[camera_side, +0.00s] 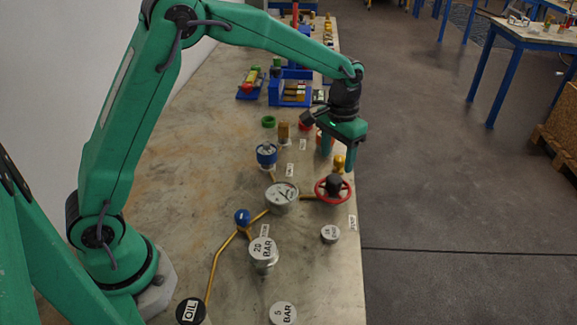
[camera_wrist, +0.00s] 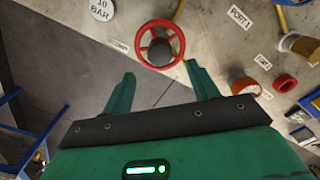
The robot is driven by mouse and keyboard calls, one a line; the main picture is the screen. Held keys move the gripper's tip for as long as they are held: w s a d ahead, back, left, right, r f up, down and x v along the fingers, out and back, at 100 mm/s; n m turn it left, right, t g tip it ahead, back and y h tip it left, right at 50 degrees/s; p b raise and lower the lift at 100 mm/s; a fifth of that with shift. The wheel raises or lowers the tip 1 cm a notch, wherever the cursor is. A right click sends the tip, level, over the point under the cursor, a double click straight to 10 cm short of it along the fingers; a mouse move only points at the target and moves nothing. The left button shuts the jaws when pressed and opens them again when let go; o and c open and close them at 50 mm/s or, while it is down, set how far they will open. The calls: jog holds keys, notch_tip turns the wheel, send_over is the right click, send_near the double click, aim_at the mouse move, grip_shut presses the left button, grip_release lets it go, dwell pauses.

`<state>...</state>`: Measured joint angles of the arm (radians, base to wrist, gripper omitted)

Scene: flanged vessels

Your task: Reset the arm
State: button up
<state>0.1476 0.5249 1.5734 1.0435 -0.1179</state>
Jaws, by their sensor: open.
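My gripper (camera_side: 336,170) hangs from the green arm above the right edge of the bench, just behind the red handwheel (camera_side: 333,189). In the wrist view my gripper (camera_wrist: 160,82) shows its two green fingers spread apart with nothing between them. The red handwheel (camera_wrist: 160,44) with its dark hub lies beyond the fingertips there, apart from them. A brass piece (camera_side: 338,162) stands beside the fingers in the side view. My arm is extended over the bench.
On the bench (camera_side: 190,130) are a gauge (camera_side: 282,195), a blue-topped fitting (camera_side: 267,154), a "20 BAR" vessel (camera_side: 263,249) and a "5 BAR" vessel (camera_side: 283,313). Blue racks (camera_side: 291,90) stand farther back. Open floor (camera_side: 430,160) lies right of the bench.

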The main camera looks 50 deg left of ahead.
dwell(0.3)
jog(key=s+a+r+t, duration=0.1)
jog(key=s+a+r, duration=0.1)
jog(key=s+r, duration=0.4)
jog(key=s+a+r+t, duration=0.2)
jog(key=s+a+r, duration=0.1)
jog(key=s+r, duration=0.35)
jog(key=s+a+t, duration=0.2)
jog(key=s, duration=1.3)
jog(key=shift+a+t, duration=0.2)
jog(key=shift+t, duration=0.1)
